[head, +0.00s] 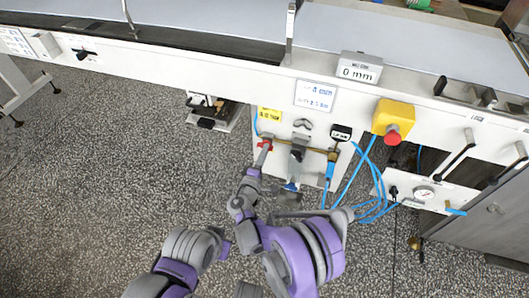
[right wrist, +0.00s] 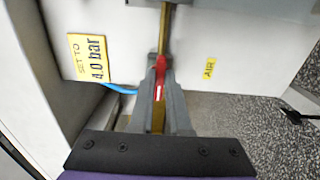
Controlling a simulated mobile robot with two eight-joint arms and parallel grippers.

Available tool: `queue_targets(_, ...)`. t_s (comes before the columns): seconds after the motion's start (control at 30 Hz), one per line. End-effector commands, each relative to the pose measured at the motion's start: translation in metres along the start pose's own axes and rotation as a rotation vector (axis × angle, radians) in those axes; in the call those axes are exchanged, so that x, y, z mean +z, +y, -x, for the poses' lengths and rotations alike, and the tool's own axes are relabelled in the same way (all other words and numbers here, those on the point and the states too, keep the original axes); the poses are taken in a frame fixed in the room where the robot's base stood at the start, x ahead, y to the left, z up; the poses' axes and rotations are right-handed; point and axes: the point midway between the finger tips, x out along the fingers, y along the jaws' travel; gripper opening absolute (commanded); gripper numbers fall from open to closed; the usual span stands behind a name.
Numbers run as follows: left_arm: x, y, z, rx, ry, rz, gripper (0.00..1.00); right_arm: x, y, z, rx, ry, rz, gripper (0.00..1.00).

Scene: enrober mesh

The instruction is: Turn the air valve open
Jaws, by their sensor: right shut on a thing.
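The air valve's red handle (head: 266,143) is on the white panel below the conveyor, under a yellow label (head: 269,115). My right gripper (head: 263,152) reaches up to it and is shut on it. In the right wrist view the red handle (right wrist: 160,68) is between the fingertips of my right gripper (right wrist: 161,76). A brass pipe (right wrist: 166,30) runs beyond it, roughly in line with the handle in this view. The fingers hide part of the valve. My left gripper is not in view.
The wrist view shows a yellow "SET TO 4.0 bar" sign (right wrist: 88,58), an "AIR" label (right wrist: 209,67) and a blue hose (right wrist: 120,89). Right of the valve are a grey fitting (head: 298,148), blue hoses (head: 352,180) and a red emergency button (head: 392,134). Speckled floor (head: 110,150) is open at left.

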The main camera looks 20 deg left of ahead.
Motion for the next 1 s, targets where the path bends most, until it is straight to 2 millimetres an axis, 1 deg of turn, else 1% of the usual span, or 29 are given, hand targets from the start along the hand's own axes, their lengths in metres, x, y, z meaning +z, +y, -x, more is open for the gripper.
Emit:
queue_targets(0.5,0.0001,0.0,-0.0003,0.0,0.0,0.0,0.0,-0.0012,-0.0005,0.0007,-0.001,0.003,-0.021,0.0)
queue_targets(0.53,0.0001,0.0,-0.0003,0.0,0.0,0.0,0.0,-0.0012,-0.0005,0.0007,-0.001,0.003,-0.021,0.18)
queue_targets(0.67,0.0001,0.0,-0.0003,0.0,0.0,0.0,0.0,-0.0009,-0.0004,0.0005,-0.001,0.002,-0.02,0.42)
queue_targets(0.7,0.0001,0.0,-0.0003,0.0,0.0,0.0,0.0,-0.0008,-0.0004,0.0004,-0.001,0.002,-0.019,0.45)
queue_targets(1.0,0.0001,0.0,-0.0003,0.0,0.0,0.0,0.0,-0.0004,-0.0001,0.0002,0.0,0.001,-0.018,0.45)
